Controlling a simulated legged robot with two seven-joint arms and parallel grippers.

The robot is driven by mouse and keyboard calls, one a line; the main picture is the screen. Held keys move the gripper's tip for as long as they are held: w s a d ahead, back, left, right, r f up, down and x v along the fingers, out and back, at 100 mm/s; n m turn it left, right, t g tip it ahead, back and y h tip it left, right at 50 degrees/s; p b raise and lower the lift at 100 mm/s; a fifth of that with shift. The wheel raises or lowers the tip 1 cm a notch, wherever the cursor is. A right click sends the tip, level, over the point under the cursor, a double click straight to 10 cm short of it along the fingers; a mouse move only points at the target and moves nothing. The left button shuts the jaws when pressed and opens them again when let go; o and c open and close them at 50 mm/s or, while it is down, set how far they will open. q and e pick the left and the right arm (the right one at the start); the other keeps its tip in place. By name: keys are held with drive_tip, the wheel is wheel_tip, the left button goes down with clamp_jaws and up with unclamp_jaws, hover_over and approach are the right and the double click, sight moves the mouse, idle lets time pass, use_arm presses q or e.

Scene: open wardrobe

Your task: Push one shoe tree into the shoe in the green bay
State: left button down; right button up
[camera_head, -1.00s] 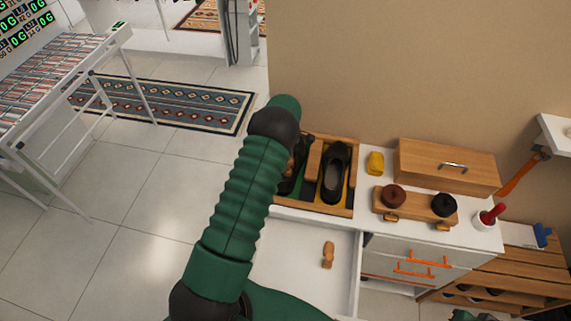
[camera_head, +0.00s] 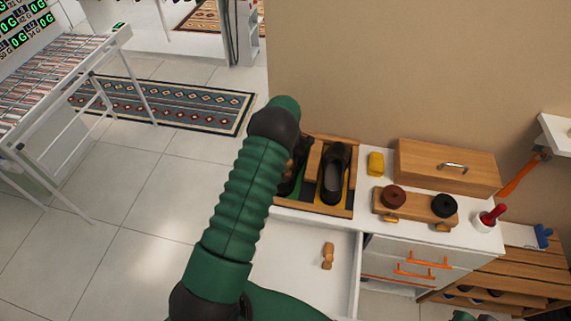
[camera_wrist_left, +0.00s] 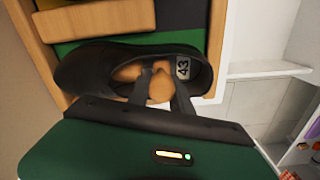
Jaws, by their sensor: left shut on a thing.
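A black shoe (camera_wrist_left: 85,72) lies in the green bay (camera_wrist_left: 135,40) of the wooden tray, with a "43" label inside its heel. A wooden shoe tree (camera_wrist_left: 160,87) is inside the shoe's opening. My left gripper (camera_wrist_left: 163,75) is shut on the shoe tree, its dark fingers reaching into the shoe opening. In the head view my left arm hides the gripper and most of the green bay (camera_head: 301,190). A second black shoe (camera_head: 334,175) lies in the yellow bay (camera_head: 347,196). Another wooden shoe tree (camera_head: 328,256) lies in the open white drawer.
The tray's wooden divider (camera_wrist_left: 95,20) stands beside the shoe. The drawer floor (camera_head: 290,262) is mostly clear.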

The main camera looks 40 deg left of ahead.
idle(0.3)
use_arm(q)
drive_tip(key=c, duration=0.6)
unclamp_jaws()
drive_tip(key=shift+r+p, duration=2.95)
drive_tip(key=shift+r, duration=1.6)
